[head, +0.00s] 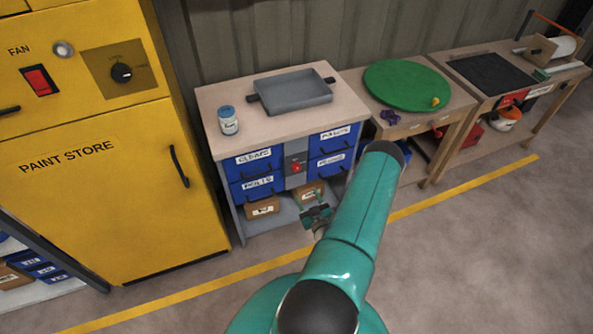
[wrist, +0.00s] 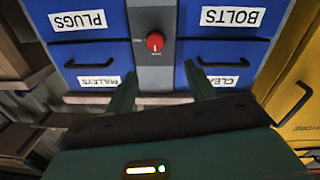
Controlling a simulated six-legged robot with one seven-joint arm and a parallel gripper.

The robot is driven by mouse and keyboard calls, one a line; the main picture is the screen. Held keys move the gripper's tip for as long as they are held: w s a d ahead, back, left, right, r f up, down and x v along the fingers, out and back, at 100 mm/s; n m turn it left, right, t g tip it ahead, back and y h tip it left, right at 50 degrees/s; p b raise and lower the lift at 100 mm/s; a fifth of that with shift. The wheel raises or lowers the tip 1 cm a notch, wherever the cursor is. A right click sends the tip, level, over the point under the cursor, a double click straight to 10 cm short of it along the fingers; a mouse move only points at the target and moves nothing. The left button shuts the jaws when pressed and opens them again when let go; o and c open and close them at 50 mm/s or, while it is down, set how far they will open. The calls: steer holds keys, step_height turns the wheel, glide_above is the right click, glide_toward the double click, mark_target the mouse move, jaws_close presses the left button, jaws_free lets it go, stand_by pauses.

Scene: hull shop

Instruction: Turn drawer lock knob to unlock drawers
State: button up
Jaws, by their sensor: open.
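The red round lock knob (head: 296,167) sits on a grey panel between two columns of blue drawers in the head view. It also shows, upside down, in the wrist view (wrist: 155,42). A small pale mark on it points toward the picture's bottom, with tiny lettering beside and below. My gripper (wrist: 160,72) is open and empty. Its two green fingers point at the panel, either side of the knob's line, apart from it. In the head view my gripper (head: 316,214) is low in front of the cabinet, below the knob, partly behind my arm.
Drawers carry labels such as CLEATS (head: 254,158) and BOLTS (wrist: 231,17), with black handles sticking out. A grey tray (head: 292,92) and a jar (head: 228,120) stand on top. A yellow paint store (head: 90,160) is at left. The floor in front is open.

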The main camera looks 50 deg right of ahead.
mark_target(297, 169)
steer(key=x, duration=1.2)
steer(key=shift+d, duration=0.6)
steer(key=c, duration=1)
